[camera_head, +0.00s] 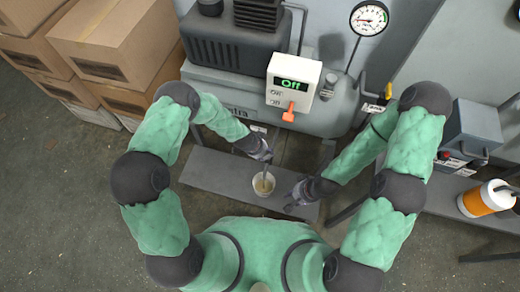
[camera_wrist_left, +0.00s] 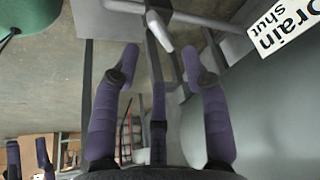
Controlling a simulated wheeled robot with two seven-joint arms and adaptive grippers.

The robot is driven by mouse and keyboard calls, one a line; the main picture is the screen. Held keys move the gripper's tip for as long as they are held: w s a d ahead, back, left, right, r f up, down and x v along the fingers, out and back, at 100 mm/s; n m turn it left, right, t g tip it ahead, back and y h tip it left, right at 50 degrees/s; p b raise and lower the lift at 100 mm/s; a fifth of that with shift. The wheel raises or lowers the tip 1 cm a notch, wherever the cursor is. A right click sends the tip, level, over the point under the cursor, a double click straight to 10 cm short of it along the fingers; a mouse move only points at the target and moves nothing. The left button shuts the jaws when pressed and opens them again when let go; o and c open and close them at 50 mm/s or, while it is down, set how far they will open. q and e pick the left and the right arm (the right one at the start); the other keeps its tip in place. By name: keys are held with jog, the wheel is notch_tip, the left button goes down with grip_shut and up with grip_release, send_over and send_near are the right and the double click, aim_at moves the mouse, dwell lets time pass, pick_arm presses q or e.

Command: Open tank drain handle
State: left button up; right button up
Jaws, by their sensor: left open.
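The grey tank (camera_head: 330,112) stands behind the low bench. In the left wrist view a sign reading "Drain shut" (camera_wrist_left: 285,25) is at the upper right, beside a pale grey drain handle (camera_wrist_left: 159,31). My left gripper (camera_head: 264,154) is in front of the tank above a cup (camera_head: 264,185). In the wrist view its purple fingers (camera_wrist_left: 160,62) are spread, with the handle ahead between the fingertips and apparently apart from them. In the head view the handle is hidden or too small to tell. My right gripper (camera_head: 297,194) is right of the cup; its opening is unclear.
The grey bench (camera_head: 215,172) bears the cup. A gauge (camera_head: 369,18) and yellow handle (camera_head: 389,91) are right. Cardboard boxes (camera_head: 115,40) stand left; an orange-and-white container (camera_head: 486,198) sits right.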

pick_arm(q)
jog(key=shift+v, duration=2.85)
jog(key=s+a+r+n+g+p, duration=0.1)
jog(key=s+a+r+n+p, duration=0.1)
jog(key=s+n, duration=0.4)
jog(key=s+a+r+n+g+p, duration=0.1)
jog(key=s+a+r+n+p, duration=0.2)
jog(key=s+n, duration=0.4)
jog(key=shift+s+n+p, duration=0.3)
jog(key=shift+s+p, duration=0.2)
jog(key=shift+s, duration=2.25)
